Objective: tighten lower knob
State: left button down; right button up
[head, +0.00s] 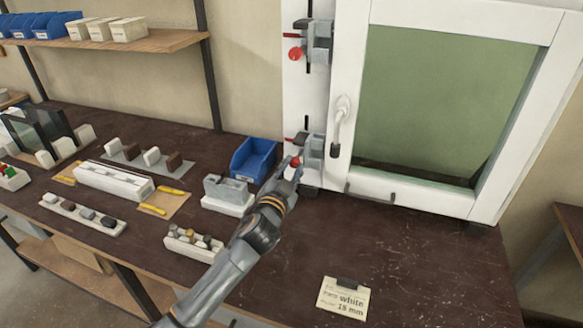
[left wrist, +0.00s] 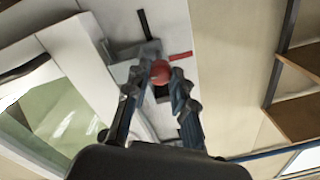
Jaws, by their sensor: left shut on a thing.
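The lower knob (head: 295,162) is a small red ball on the lower grey clamp (head: 312,148), at the left side of the white window frame. My left gripper (head: 292,170) reaches up to it from the front and is shut on it. In the left wrist view the red knob (left wrist: 160,72) sits between the two fingertips (left wrist: 162,80). The upper clamp (head: 318,42) with its own red knob (head: 295,54) is higher on the same white upright. My right gripper is not in view.
The white window frame (head: 455,200) with a green pane stands at the right. A blue bin (head: 253,158) and a grey block on a white base (head: 228,205) stand close to my left arm.

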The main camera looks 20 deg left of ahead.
pick_arm(q)
jog(key=shift+m, duration=2)
jog(key=c, duration=1.1)
grip_release()
jog(key=s, duration=1.2)
jog(key=shift+f, duration=0.2)
